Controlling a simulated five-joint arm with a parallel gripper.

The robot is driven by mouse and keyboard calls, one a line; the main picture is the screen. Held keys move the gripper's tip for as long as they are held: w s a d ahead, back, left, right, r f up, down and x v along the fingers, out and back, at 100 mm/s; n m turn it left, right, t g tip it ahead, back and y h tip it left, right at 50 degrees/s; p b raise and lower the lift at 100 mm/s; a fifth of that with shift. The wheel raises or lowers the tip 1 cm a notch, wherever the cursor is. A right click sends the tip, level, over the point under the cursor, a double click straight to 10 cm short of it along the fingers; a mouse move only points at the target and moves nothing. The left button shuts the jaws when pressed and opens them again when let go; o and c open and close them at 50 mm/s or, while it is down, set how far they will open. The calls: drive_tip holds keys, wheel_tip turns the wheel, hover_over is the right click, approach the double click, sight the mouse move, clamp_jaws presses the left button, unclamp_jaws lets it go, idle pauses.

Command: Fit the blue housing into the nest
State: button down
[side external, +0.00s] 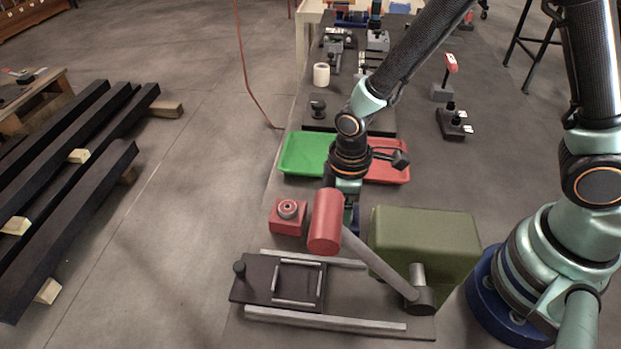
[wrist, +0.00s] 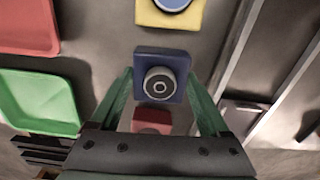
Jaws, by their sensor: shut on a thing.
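The blue housing (wrist: 178,60) is a square block with a round grey metal ring on its face. In the wrist view it sits between the two green fingers of my gripper (wrist: 160,82), which is shut on it. In the side view my gripper (side external: 350,208) is low over the bench, behind the red cylinder, which hides much of the fingertips and the housing. The nest (side external: 298,281) is a frame of light bars on a dark sliding plate (side external: 252,280), nearer the side camera than my gripper. I cannot tell the housing's exact height above the bench.
A red cylinder (side external: 325,222) on a grey lever stands between gripper and nest. An olive box (side external: 425,245) is to the right. A red housing (side external: 279,222), green tray (side external: 305,155) and red tray (side external: 390,174) are near. A yellow housing (wrist: 190,18) shows in the wrist view.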

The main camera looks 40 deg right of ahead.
wheel_tip(320, 180, up, 19)
wheel_tip(320, 180, up, 3)
hover_over(297, 283)
drive_tip(key=shift+m, duration=0.3)
wheel_tip(297, 283, down, 20)
drive_tip(key=shift+r, duration=0.15)
idle(0.3)
unclamp_jaws()
